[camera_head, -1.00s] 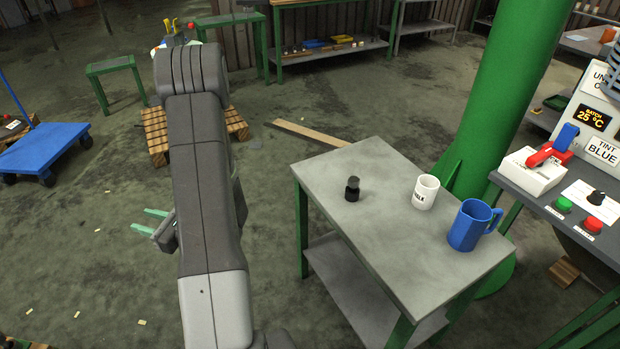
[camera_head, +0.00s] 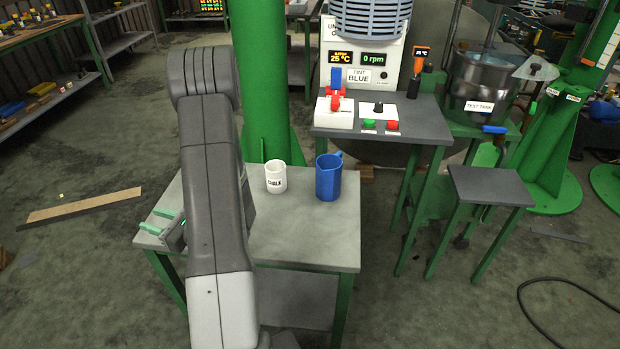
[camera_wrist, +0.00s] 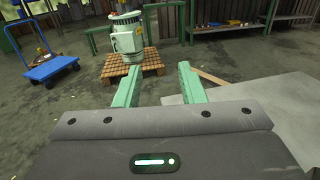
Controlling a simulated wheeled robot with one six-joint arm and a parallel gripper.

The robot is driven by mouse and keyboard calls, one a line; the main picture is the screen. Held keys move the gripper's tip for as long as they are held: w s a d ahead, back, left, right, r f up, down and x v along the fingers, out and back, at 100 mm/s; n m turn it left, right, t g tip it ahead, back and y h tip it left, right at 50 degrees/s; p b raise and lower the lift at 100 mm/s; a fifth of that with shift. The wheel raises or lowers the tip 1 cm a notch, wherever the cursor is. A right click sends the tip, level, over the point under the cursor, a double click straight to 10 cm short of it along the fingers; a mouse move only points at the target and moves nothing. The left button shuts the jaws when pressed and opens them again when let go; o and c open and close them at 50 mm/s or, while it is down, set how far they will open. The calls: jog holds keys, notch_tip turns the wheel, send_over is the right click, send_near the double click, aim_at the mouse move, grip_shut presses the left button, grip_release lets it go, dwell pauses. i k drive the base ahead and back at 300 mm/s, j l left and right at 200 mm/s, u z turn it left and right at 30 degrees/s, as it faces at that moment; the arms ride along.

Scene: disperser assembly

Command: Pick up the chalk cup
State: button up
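The chalk cup (camera_head: 275,178) is a white mug with a dark "CHALK" label, upright on the grey table (camera_head: 310,240) in the head view. My gripper (camera_head: 156,222) shows at the left side of that table, left of the cup and apart from it. In the wrist view my gripper (camera_wrist: 158,82) has its two green fingers spread with nothing between them. The cup is not in the wrist view. My arm hides the left-middle part of the table.
A blue jug (camera_head: 328,178) stands close to the right of the cup. A green column (camera_head: 258,80) rises just behind the table. A control desk (camera_head: 420,120) is behind right, with a stool (camera_head: 490,186) at the right. The table's front right is bare.

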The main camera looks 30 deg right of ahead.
aim_at(275, 169)
jog(key=i+j+z, duration=0.15)
jog(key=z, duration=0.3)
jog(key=i+j+z, duration=0.2)
jog(key=z, duration=0.3)
jog(key=i+j+z, duration=0.1)
jog(key=j+z, duration=0.2)
jog(key=z, duration=0.15)
jog(key=j+z, duration=0.25)
jog(key=z, duration=0.25)
